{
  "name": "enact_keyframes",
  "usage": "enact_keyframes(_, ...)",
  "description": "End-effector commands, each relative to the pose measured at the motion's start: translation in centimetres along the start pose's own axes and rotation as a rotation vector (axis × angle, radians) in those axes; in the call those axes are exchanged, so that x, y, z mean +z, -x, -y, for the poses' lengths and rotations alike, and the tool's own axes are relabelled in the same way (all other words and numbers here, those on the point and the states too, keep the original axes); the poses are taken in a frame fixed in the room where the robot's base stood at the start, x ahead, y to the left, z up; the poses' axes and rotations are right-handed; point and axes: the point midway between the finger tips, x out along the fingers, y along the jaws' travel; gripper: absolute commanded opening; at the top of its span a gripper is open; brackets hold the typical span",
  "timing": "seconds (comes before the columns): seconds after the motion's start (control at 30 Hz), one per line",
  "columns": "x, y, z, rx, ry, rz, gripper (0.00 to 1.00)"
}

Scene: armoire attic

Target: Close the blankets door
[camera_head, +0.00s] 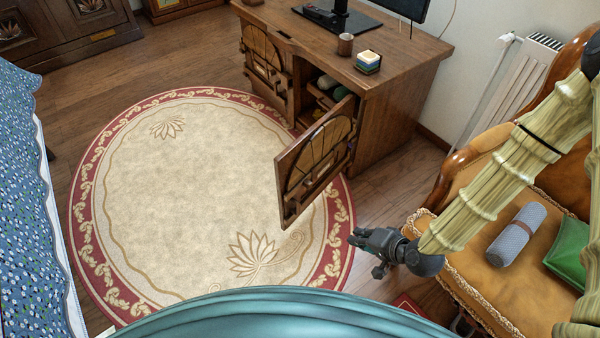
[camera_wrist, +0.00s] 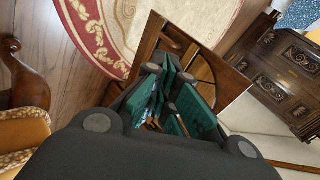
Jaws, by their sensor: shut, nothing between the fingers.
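A wooden cabinet door (camera_head: 318,158) with a carved arch panel stands wide open from the front of the wooden desk (camera_head: 395,95). Rolled blankets (camera_head: 327,83) show on the shelves in the open compartment behind it. My gripper (camera_head: 358,238) is to the right of and below the door in the head view, apart from it, with its fingers pointing left. In the wrist view the door (camera_wrist: 222,84) lies beyond my gripper (camera_wrist: 172,92), whose fingers hide part of it. The fingers are shut and empty.
An orange armchair (camera_head: 520,290) with a grey roll (camera_head: 516,235) and a green cushion (camera_head: 570,255) stands at the right, below my arm. A round rug (camera_head: 190,190) covers the open floor. A bed (camera_head: 30,210) is at the left. A cup (camera_head: 345,44) stands on the desk.

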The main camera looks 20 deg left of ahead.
Motion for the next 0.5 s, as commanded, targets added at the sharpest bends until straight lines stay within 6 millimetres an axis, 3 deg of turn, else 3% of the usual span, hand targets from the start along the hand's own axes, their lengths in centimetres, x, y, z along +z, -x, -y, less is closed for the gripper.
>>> enact_keyframes(0.03,-0.5,-1.8,-0.1,-0.046,-0.013,-0.009,0.00)
enact_keyframes(0.2,-2.6,-4.6,2.5,-0.205,-0.061,-0.023,0.00)
enact_keyframes(0.5,-6.0,-7.6,7.2,-0.481,-0.127,-0.007,0.00)
